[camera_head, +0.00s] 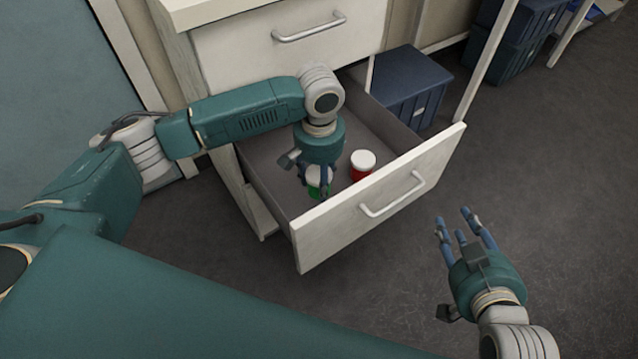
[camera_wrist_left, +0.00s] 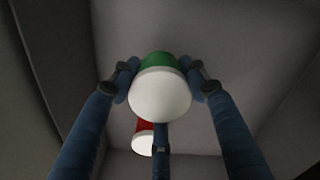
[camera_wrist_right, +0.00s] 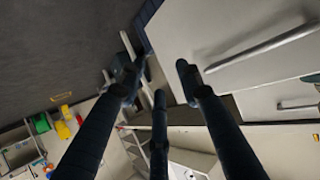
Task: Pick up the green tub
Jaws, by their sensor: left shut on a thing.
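The green tub (camera_head: 314,189) with a white lid is inside the open drawer, partly hidden by my left gripper (camera_head: 318,187). In the left wrist view the green tub (camera_wrist_left: 162,88) sits between the fingers of my left gripper (camera_wrist_left: 160,80), which are shut on it from both sides. I cannot tell whether the tub touches the drawer floor. My right gripper (camera_head: 465,229) is empty with its fingers spread, outside the drawer to the right. Its fingers also show empty in the right wrist view (camera_wrist_right: 158,85).
A red tub (camera_head: 362,164) with a white lid stands in the drawer, right of the green tub. The drawer front (camera_head: 380,197) with its handle stands close to my left gripper. A dark blue bin (camera_head: 410,86) stands behind the drawer.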

